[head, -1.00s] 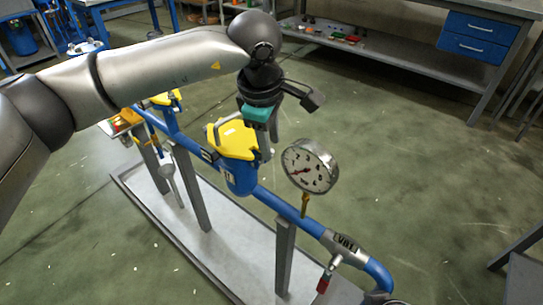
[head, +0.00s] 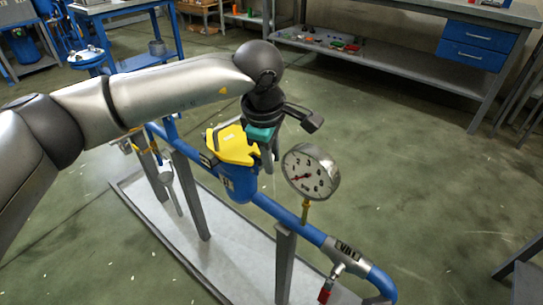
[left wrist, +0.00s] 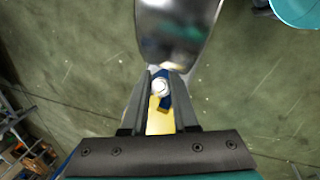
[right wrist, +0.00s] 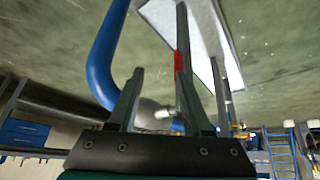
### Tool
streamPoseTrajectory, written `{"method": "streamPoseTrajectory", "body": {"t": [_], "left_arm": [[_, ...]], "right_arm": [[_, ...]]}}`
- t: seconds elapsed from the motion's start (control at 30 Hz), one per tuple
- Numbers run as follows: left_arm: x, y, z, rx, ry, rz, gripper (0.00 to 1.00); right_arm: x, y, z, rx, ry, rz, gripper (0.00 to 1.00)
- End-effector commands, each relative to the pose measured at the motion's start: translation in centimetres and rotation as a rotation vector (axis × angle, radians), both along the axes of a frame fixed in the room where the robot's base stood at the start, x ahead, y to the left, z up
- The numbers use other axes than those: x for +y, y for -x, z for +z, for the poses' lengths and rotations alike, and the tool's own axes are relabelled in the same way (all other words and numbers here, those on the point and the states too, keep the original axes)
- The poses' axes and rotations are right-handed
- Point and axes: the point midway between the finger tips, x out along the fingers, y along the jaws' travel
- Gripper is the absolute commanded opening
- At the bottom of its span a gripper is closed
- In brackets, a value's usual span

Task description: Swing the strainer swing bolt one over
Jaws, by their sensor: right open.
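The strainer has a blue body (head: 239,184) and a yellow lid (head: 232,148) on the blue pipe. My left gripper (head: 270,160) points down at the lid's right side. In the left wrist view a swing bolt's pale round end (left wrist: 160,87) shows between the left fingers (left wrist: 163,80), with a blue part beside it and yellow lid below. The gap is narrow; I cannot tell whether both fingers touch the bolt. My right gripper (right wrist: 160,85) is open, near the pipe's bent end; it does not show clearly in the head view.
A pressure gauge (head: 310,172) stands on the pipe close right of the strainer. A valve with a red handle (head: 326,290) hangs near the pipe's bent end (head: 380,280). Grey posts rise from a tray (head: 225,255).

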Motion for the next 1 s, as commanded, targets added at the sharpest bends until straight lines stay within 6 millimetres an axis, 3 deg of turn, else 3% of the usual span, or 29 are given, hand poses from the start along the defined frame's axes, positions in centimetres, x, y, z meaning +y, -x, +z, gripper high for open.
{"method": "streamPoseTrajectory", "body": {"t": [0.1, 1.0], "left_arm": [[0.0, 0.0, 0.0, 0.001, 0.000, 0.000, 0.00], [0.5, -0.4, 0.4, 0.074, 0.100, 0.000, 0.00]], "right_arm": [[0.0, 0.0, 0.0, 0.001, 0.000, 0.000, 0.50], [-1.4, 1.5, 0.3, 0.104, 0.040, -0.026, 0.50]]}}
